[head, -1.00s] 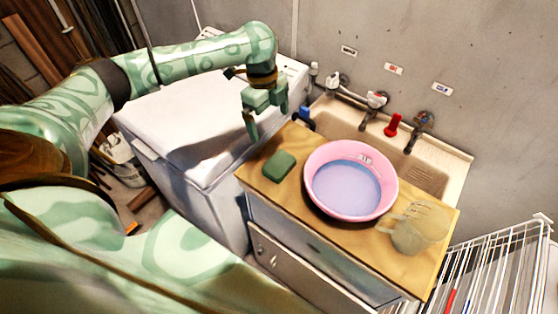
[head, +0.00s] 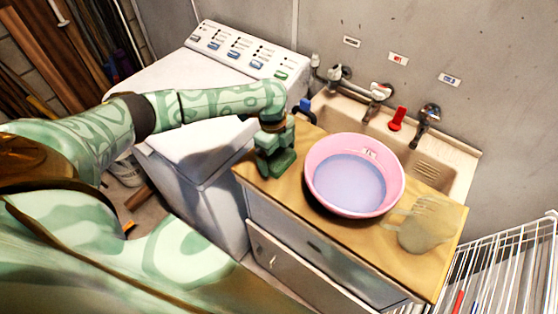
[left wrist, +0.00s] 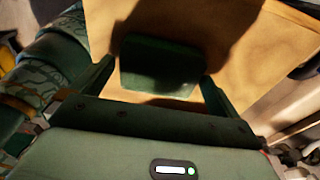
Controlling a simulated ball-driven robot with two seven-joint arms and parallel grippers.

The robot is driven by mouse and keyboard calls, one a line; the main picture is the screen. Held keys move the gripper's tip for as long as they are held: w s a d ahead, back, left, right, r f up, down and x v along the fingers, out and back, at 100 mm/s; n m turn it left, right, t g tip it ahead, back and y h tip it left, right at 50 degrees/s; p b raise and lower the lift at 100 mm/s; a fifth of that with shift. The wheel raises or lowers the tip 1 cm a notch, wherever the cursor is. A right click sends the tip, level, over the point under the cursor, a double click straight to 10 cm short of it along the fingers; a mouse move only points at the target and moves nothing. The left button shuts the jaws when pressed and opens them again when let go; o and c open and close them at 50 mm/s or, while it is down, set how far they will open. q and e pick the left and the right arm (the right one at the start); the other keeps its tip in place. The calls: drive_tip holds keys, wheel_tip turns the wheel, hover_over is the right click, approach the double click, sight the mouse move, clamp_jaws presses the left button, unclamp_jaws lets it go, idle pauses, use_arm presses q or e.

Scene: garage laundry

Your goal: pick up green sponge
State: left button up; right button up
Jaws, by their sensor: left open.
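The green sponge (left wrist: 160,66) lies on the wooden counter (left wrist: 225,25), between the two fingers of my left gripper (left wrist: 157,80) in the left wrist view. In the head view my left gripper (head: 275,162) points down over the sponge's place at the counter's left end and hides most or all of it. The left jaws are open, with a finger on each side of the sponge. I cannot tell whether the fingers touch it. My right gripper is not in view.
A pink basin (head: 353,175) of bluish water stands just right of the gripper. Behind are a sink (head: 450,180) with taps and a red-handled one. A white washing machine (head: 190,85) stands left, a wire rack (head: 510,270) right.

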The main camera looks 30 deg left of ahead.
sight(280, 157)
use_arm(q)
drive_tip(key=c, duration=0.8)
drive_tip(key=shift+r, duration=0.1)
drive_tip(key=shift+r, duration=0.35)
wheel_tip(280, 157, up, 3)
drive_tip(key=shift+w+f+p, duration=0.1)
drive_tip(key=shift+f+p, duration=0.05)
drive_tip(key=shift+p, duration=0.55)
drive_tip(key=s+d+r+p, duration=0.1)
drive_tip(key=s+r+p, duration=0.1)
drive_tip(key=s+r, duration=0.2)
drive_tip(key=s+d+r+p, duration=0.1)
drive_tip(key=s+r, duration=0.4)
drive_tip(key=s, duration=0.5)
drive_tip(key=shift+r+p, duration=0.2)
drive_tip(key=shift+p, duration=0.5)
drive_tip(key=shift+o, duration=0.4)
drive_tip(key=shift+r, duration=0.1)
